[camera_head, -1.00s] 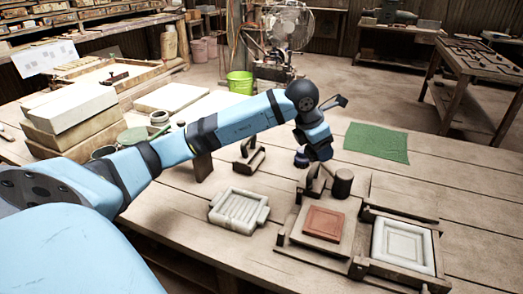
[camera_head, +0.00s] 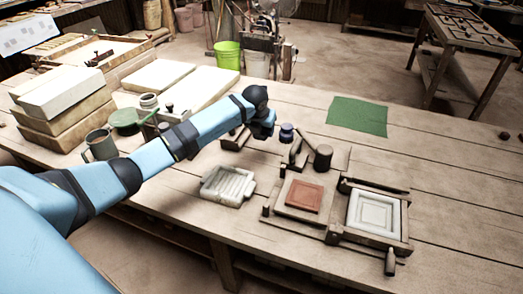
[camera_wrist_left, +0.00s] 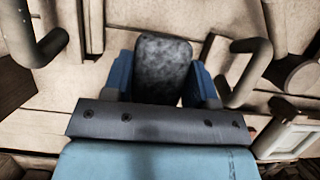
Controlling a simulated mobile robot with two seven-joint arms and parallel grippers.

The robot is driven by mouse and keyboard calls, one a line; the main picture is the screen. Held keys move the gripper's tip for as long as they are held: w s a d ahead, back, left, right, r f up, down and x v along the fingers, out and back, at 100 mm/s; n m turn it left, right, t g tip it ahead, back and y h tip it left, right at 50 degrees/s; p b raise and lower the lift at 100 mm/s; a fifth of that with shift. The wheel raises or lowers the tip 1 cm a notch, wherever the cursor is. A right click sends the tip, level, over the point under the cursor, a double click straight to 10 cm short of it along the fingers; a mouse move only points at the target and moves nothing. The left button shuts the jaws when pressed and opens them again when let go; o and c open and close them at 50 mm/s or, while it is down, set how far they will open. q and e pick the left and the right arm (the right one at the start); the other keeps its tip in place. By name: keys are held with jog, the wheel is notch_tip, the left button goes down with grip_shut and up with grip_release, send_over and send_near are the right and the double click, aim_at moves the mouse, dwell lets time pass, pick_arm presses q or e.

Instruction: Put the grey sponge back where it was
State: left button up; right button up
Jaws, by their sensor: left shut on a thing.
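The grey speckled sponge (camera_wrist_left: 163,68) is held between the blue fingers of my left gripper in the left wrist view. In the head view my left gripper (camera_head: 262,130) is over the middle of the wooden table (camera_head: 440,215), up and left of the tile press; I cannot make out the sponge there. The gap between sponge and table is hard to judge. My right gripper is not in view.
A red clay tile (camera_head: 304,196) and a pale framed tile (camera_head: 371,216) lie at the press. A white mould (camera_head: 228,186), a dark blue jar (camera_head: 287,132) and a dark cylinder (camera_head: 323,157) stand nearby. A green cloth (camera_head: 357,116) lies behind. The table's right side is mostly clear.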

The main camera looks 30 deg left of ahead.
aim_at(259, 137)
pick_arm(q)
notch_tip(259, 137, down, 8)
jog(key=shift+f+b, duration=0.1)
jog(key=shift+b, duration=0.35)
jog(key=shift+f, duration=0.45)
jog(key=o, duration=0.8)
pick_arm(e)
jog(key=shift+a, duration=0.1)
pick_arm(q)
jog(key=shift+r, duration=0.25)
jog(key=p+v, duration=0.1)
jog(key=v, duration=1)
jog(key=shift+s+d+r+p, duration=0.1)
jog(key=shift+s+r+p, duration=0.2)
jog(key=shift+r+p, duration=0.05)
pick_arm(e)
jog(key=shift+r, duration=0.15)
